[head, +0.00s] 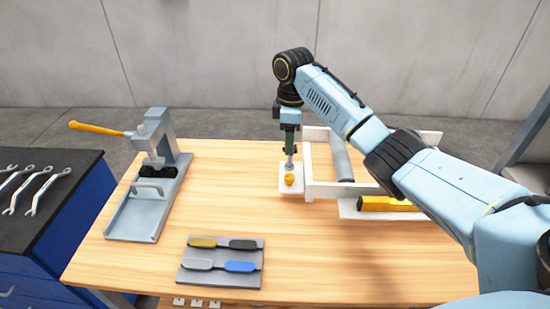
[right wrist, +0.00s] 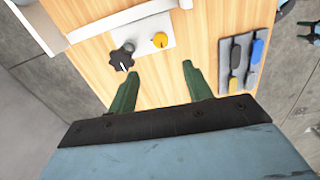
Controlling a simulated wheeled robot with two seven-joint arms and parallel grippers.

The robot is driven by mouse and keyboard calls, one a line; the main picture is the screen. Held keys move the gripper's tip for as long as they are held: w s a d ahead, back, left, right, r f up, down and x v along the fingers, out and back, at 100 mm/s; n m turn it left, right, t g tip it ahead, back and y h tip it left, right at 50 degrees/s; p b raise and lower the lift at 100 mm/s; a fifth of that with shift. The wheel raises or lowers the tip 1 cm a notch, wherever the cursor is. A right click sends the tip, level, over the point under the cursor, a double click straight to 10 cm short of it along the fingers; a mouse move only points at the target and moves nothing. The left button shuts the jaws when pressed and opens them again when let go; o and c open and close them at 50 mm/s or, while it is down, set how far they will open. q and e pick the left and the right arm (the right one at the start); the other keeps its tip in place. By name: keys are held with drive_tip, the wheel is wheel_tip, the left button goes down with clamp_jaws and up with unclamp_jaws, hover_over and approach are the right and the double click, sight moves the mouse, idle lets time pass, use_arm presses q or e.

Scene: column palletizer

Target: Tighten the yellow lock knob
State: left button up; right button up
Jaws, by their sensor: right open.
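The yellow lock knob (head: 290,179) sits on a small white plate (head: 284,189) at the back middle of the table. It also shows in the right wrist view (right wrist: 160,40). A black star-shaped knob (right wrist: 122,58) with a grey stem stands beside it on the same plate. My right gripper (head: 290,152) points down above the plate. Its green fingers (right wrist: 160,70) are apart with nothing between them, and the yellow knob lies beyond the fingertips. In the head view the fingers overlap and hide part of what stands behind them.
A white frame (head: 309,192) with a grey roller (head: 341,158) and a yellow block (head: 385,204) stands right of the plate. A grey press (head: 133,219) with an orange handle stands left. A grey tray (head: 222,280) holds several coloured pieces at the front. Bare wood lies between.

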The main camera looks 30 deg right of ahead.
hover_over(290, 176)
drive_tip(key=f, duration=0.5)
drive_tip(key=shift+s+a, duration=0.1)
drive_tip(key=shift+s, duration=0.1)
wheel_tip(290, 176, down, 4)
drive_tip(key=shift+r, duration=0.2)
wheel_tip(290, 176, down, 2)
drive_tip(key=shift+w+f, duration=0.1)
drive_tip(key=shift+f, duration=0.9)
drive_tip(key=shift+c, duration=0.2)
use_arm(q)
drive_tip(key=shift+s+f, duration=0.1)
drive_tip(key=shift+s, duration=1.15)
use_arm(e)
drive_tip(key=c, duration=0.9)
